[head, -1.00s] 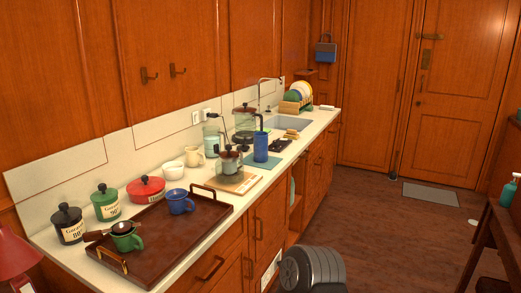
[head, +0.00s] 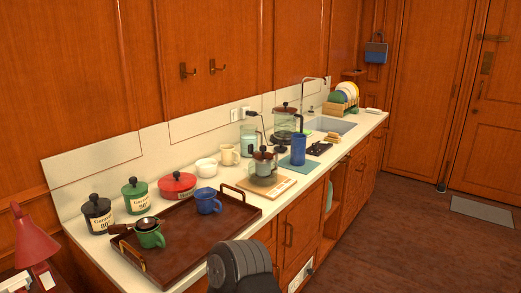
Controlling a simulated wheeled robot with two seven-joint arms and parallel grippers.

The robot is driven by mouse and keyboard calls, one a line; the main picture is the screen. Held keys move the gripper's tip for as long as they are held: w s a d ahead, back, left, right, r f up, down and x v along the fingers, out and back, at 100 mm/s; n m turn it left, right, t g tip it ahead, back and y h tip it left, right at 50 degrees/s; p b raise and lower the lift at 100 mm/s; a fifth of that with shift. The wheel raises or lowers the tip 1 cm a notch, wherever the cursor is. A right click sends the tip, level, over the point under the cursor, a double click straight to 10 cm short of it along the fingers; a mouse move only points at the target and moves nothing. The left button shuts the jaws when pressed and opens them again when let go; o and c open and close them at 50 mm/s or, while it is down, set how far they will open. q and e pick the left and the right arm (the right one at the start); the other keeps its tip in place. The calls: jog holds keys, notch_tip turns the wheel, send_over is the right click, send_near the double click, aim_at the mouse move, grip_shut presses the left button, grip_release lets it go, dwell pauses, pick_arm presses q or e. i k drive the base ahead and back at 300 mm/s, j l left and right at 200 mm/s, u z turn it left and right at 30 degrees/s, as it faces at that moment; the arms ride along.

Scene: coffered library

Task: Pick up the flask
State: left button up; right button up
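The flask looks to be the tall blue cylinder (head: 299,149) standing upright on a teal mat (head: 285,164) on the counter, in front of the sink. A dark upright piece rises at its top. Neither of my grippers shows in the head view. A dark, ribbed rounded part at the bottom middle looks like part of my own arm, apart from the flask.
A glass coffee press (head: 264,166) on a wooden board (head: 275,188) stands left of the flask. Behind are a glass jar (head: 249,139) and a larger glass vessel (head: 286,123). A brown tray (head: 190,238) with mugs fills the near counter.

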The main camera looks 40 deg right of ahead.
aim_at(297, 152)
jog(key=l+u, duration=0.15)
jog(key=l, duration=0.25)
jog(key=k+l+u, duration=0.2)
jog(key=l, duration=0.2)
jog(key=l+u, duration=0.15)
jog(key=l, duration=0.25)
jog(key=k+l+u, duration=0.15)
jog(key=l, duration=0.25)
jog(key=l+u, duration=0.2)
jog(key=l, duration=0.2)
jog(key=k+l, duration=0.15)
jog(key=l, duration=0.25)
jog(key=k+l, duration=0.15)
jog(key=l, duration=0.25)
jog(key=k+l, duration=0.2)
jog(key=l, duration=0.2)
jog(key=k+l, duration=0.15)
jog(key=l, duration=0.25)
jog(key=k+l+u, duration=0.1)
jog(key=l, duration=0.3)
jog(key=k+l, duration=0.25)
jog(key=l, duration=0.15)
jog(key=k+l, duration=0.15)
jog(key=l, duration=0.25)
